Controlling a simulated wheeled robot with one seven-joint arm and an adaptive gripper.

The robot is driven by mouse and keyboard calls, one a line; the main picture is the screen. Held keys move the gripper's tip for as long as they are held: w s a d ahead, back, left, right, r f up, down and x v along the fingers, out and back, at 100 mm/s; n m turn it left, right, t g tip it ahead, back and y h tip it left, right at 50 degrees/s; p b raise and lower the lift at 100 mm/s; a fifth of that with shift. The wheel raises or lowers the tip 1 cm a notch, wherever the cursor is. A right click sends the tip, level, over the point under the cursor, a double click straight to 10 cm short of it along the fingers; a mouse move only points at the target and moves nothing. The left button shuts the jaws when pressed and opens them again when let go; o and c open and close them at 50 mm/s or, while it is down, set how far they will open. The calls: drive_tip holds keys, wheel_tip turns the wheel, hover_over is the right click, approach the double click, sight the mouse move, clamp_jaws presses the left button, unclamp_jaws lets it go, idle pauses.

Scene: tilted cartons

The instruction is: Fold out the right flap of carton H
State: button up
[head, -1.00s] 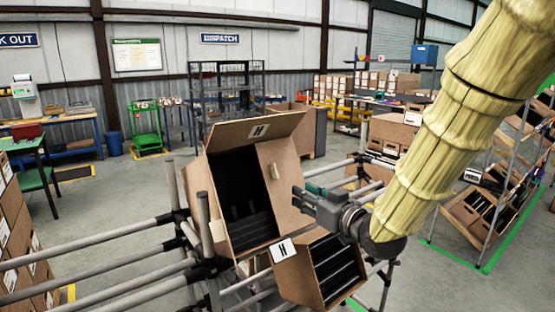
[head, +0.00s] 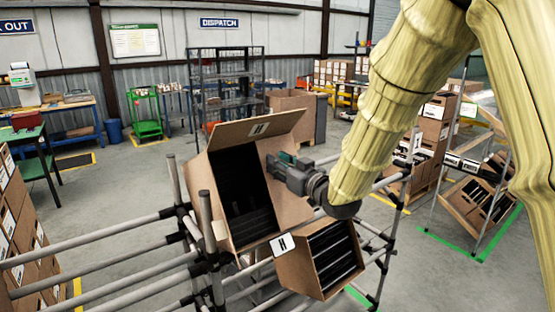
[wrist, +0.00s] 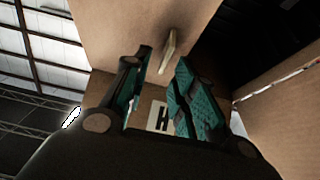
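Carton H (head: 202,192) is a brown box tilted on a pipe rack, with a dark interior. Its upper flap (head: 225,134), with an H label, stands raised. The right flap (head: 288,207) is the brown panel along its right side, and it also fills the top of the wrist view (wrist: 110,30). A small pale tab (wrist: 168,52) sticks out from that panel. My gripper (head: 276,168) is at the carton's right side and hides the tab in the head view. In the wrist view its teal fingers (wrist: 164,58) are apart, with the tab between their tips; contact cannot be told.
A smaller tilted carton (head: 290,272) with dark contents sits below right of carton H. Grey rack pipes (head: 110,238) run to the left, with upright posts beside the carton. Stacked cartons (head: 18,220) stand at the left edge. Open floor lies behind the rack.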

drive_tip(key=shift+w+a, duration=0.3)
drive_tip(key=shift+w, duration=0.1)
clamp_jaws()
drive_tip(key=shift+r, duration=0.1)
